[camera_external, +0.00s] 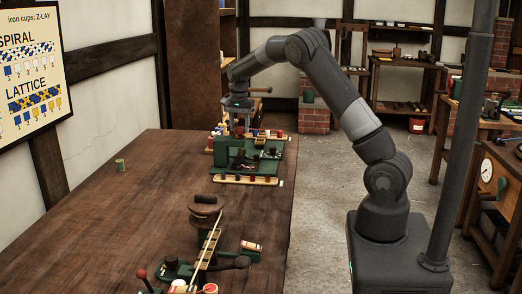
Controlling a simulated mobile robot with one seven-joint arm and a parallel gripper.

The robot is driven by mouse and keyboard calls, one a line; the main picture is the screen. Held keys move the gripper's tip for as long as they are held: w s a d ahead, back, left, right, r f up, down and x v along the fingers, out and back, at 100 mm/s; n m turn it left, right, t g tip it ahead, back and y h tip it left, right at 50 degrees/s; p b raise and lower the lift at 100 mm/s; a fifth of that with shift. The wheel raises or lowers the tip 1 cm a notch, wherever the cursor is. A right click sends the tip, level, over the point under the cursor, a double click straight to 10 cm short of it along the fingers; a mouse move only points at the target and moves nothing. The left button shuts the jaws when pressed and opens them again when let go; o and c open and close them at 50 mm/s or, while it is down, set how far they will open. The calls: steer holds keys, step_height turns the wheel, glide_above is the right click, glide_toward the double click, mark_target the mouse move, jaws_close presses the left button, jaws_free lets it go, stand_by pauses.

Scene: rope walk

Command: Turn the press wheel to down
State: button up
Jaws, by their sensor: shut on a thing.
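The green press (232,152) stands at the far right end of the long wooden table. My arm reaches over to it from the right, and my gripper (240,127) points down at its top. The jaws are shut on a part there, which looks to be the press wheel; it is small and mostly hidden by my gripper, so its turn position cannot be told.
The wooden table (130,215) has much bare top. A small green cup (120,165) stands towards its left side. Shelves (405,85) are behind.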

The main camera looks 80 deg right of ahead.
mark_target(240, 128)
steer(key=o, duration=1)
steer(key=shift+r, duration=0.1)
step_height(240, 128, up, 11)
steer(key=shift+f, duration=0.2)
steer(key=s+a+r+n+t, duration=0.1)
steer(key=s+a+r+n, duration=0.2)
steer(key=a, duration=0.5)
steer(key=s+a+r+n+t, duration=0.1)
steer(key=s+a+r+n, duration=0.25)
steer(key=a, duration=0.55)
steer(key=s+a+r+n+t, duration=0.1)
steer(key=s+a+r+n, duration=0.15)
steer(key=a, duration=0.55)
steer(key=s+a+f+n+t, duration=0.1)
steer(key=s+a+f+n, duration=0.2)
steer(key=s+a+n, duration=0.2)
steer(key=s+a+f+n+t, duration=0.1)
steer(key=s+a+f+n, duration=0.2)
steer(key=s+a+n, duration=0.3)
steer(key=s+a, duration=0.5)
steer(key=shift+s+a+f+t, duration=0.15)
steer(key=shift+s+a+t, duration=0.1)
steer(key=shift+t, duration=0.05)
